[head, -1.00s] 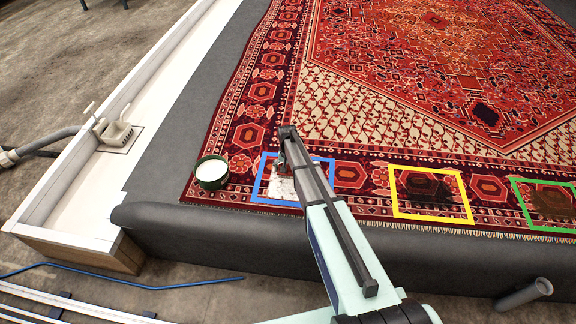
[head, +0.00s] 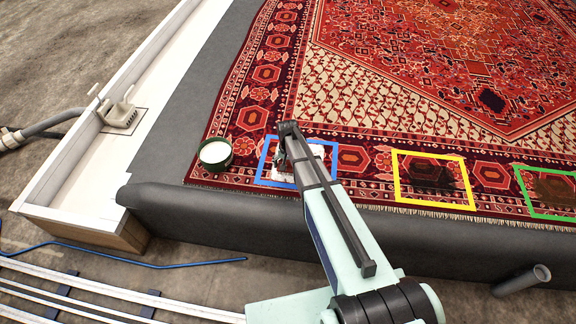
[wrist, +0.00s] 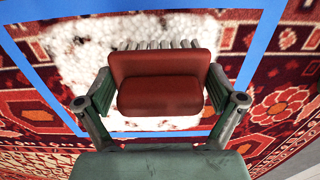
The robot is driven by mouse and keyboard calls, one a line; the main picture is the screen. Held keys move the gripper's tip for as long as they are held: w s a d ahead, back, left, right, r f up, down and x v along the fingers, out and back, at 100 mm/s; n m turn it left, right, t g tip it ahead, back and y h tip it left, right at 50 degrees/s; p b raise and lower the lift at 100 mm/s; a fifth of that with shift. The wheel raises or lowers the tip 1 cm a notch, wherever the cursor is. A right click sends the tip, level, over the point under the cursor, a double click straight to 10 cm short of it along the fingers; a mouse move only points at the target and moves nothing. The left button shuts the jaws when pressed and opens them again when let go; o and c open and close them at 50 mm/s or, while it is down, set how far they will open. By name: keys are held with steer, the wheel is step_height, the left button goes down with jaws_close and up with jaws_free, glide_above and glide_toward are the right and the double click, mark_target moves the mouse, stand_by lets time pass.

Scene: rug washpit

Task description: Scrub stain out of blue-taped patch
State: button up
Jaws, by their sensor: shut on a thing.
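The blue-taped patch (head: 262,177) is at the front left of the red rug, its tape a square outline. White foam with brownish specks covers much of the patch, and it also shows in the wrist view (wrist: 75,55). My gripper (head: 283,150) is over the patch. In the wrist view my gripper (wrist: 160,88) is shut on a red-brown brush (wrist: 160,75) with pale bristles, held between both fingers. The bristles point at the foam; I cannot tell whether they touch it. Any stain under the foam is hidden.
A dark green tub (head: 215,155) of white stuff stands on the rug just left of the patch. Yellow (head: 399,180) and green (head: 530,207) taped squares with dark stains lie to the right. A pale drain fitting (head: 120,113) stands in the white channel at the left.

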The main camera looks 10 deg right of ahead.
mark_target(288, 161)
steer(key=shift+r+p, duration=1.35)
steer(key=shift+r, duration=1.45)
